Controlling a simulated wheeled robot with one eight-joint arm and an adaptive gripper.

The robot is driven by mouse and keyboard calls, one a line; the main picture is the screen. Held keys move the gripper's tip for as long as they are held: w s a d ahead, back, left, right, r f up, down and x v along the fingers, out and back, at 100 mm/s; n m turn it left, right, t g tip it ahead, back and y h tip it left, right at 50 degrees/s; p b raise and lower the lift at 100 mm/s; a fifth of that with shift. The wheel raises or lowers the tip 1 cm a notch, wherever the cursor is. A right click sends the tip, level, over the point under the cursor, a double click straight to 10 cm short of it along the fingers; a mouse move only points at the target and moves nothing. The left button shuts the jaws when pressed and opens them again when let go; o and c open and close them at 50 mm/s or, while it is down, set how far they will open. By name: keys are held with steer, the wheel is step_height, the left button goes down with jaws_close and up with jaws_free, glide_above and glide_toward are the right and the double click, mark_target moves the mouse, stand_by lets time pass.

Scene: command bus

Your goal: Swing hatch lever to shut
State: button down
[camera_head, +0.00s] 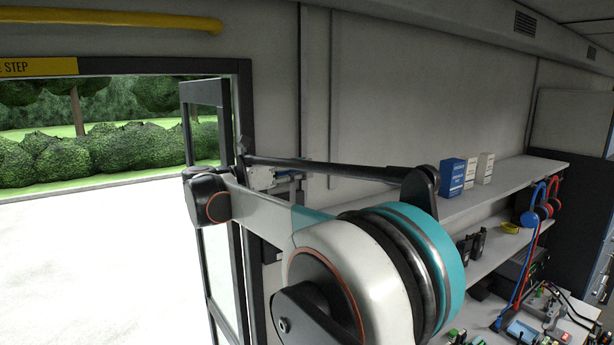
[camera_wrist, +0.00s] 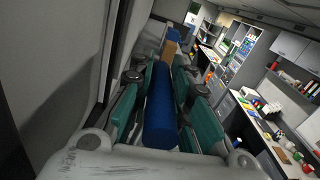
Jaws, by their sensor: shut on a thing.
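In the wrist view, a blue cylindrical bar (camera_wrist: 160,115), which looks like the lever's grip, runs away from the camera between the teal fingers of my gripper (camera_wrist: 163,82). The fingers are shut on it from both sides. A tan-orange piece (camera_wrist: 169,48) shows beyond its far end. In the head view, a dark-framed glass door (camera_head: 206,120) stands open at the left, swung out of its doorway. My arm crosses the middle of that view; neither the blue bar nor my fingers can be made out there. The lever's pivot is not clearly visible.
Shelves (camera_head: 500,190) along the right wall hold small blue and white boxes (camera_head: 452,178) and headsets (camera_head: 530,216). A cluttered worktop (camera_wrist: 266,135) runs down the right of the wrist view. A pale wall is close on its left. The aisle between looks clear.

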steer(key=shift+w+a+r, duration=0.1)
steer(key=shift+w+a, duration=0.4)
steer(key=shift+w, duration=0.15)
steer(key=c, duration=1.6)
jaws_free()
steer(key=shift+o, duration=0.7)
steer(key=shift+w+a, duration=0.2)
steer(key=shift+w, duration=0.15)
steer(key=v, duration=1.2)
steer(key=shift+s+d, duration=0.2)
steer(key=shift+s, duration=0.1)
